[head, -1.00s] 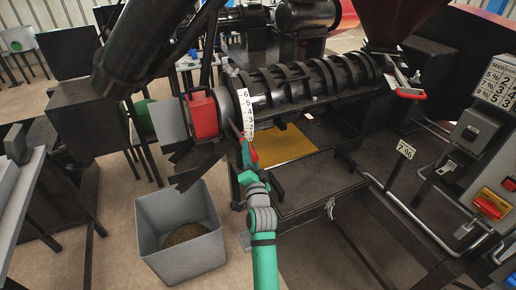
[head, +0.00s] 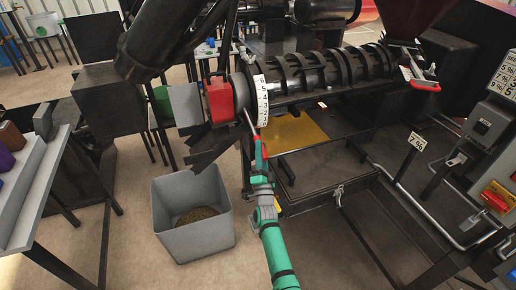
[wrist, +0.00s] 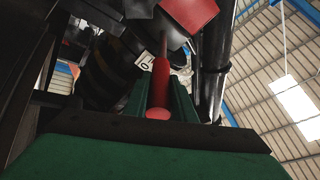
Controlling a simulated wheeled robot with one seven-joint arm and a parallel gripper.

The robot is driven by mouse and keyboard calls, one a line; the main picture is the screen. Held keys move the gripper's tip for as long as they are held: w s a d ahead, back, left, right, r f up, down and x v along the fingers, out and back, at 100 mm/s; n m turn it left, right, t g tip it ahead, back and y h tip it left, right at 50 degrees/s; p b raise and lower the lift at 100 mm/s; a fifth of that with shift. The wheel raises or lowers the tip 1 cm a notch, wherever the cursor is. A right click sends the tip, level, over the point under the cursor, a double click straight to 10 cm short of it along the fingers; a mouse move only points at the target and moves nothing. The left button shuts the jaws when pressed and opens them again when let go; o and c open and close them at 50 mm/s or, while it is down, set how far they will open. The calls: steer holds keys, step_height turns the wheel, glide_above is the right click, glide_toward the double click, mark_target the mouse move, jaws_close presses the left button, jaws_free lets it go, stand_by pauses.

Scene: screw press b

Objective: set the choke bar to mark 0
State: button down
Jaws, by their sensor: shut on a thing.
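The choke bar is a thin metal rod (head: 250,121) with a red grip (head: 262,147). It hangs down, slightly slanted, in front of the lower end of a white numbered scale (head: 262,98) on the press collar. The numbers 6 down to about 2 can be read in the head view; the lower end is hard to read there. In the wrist view the red grip (wrist: 160,84) stands between my fingers, and a white plate marked 0 (wrist: 145,62) shows just left of the rod. My green gripper (head: 261,163) is shut on the red grip from below.
A red block (head: 219,100) sits just left of the scale. A grey bin (head: 194,235) with brown material stands on the floor below left. A grey control box (head: 487,128) stands far right.

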steer(key=shift+w+f, duration=0.2)
steer(key=shift+f, duration=0.15)
steer(key=shift+a+f, duration=0.15)
steer(key=shift+f, duration=0.05)
steer(key=c, duration=1.5)
jaws_free()
steer(key=shift+w+f, duration=0.1)
steer(key=shift+r, duration=0.25)
